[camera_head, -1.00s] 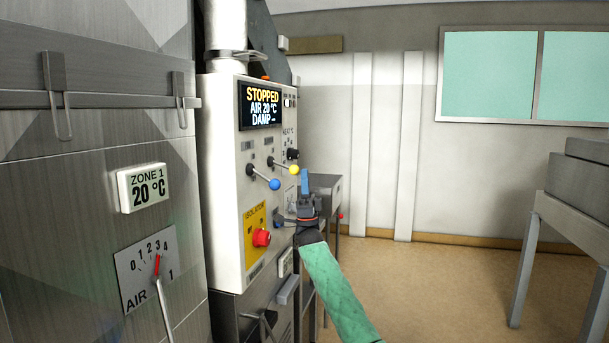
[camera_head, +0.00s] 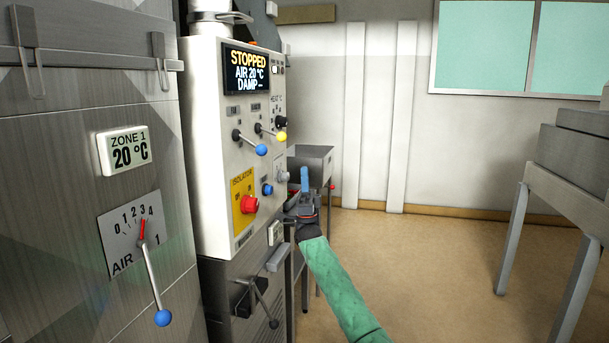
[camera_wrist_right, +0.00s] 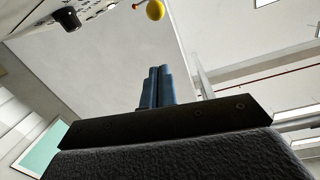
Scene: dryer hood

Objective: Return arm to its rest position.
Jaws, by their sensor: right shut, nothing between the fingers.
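My right gripper (camera_head: 304,180) is in front of the lower right part of the control box (camera_head: 213,150) in the head view, with its blue fingers pointing up. In the right wrist view the two blue fingers (camera_wrist_right: 157,87) lie side by side, shut and empty. My right arm in its green sleeve comes up from the bottom. Whether the gripper touches the box cannot be told, but nothing is held. The left gripper is not in view.
The box carries a display reading STOPPED (camera_head: 246,70), a blue-knobbed lever (camera_head: 261,150), a yellow-knobbed lever (camera_head: 281,136) and a red isolator knob (camera_head: 250,204). An air lever (camera_head: 154,280) is at left. A metal bench (camera_head: 560,185) stands right; the floor between is clear.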

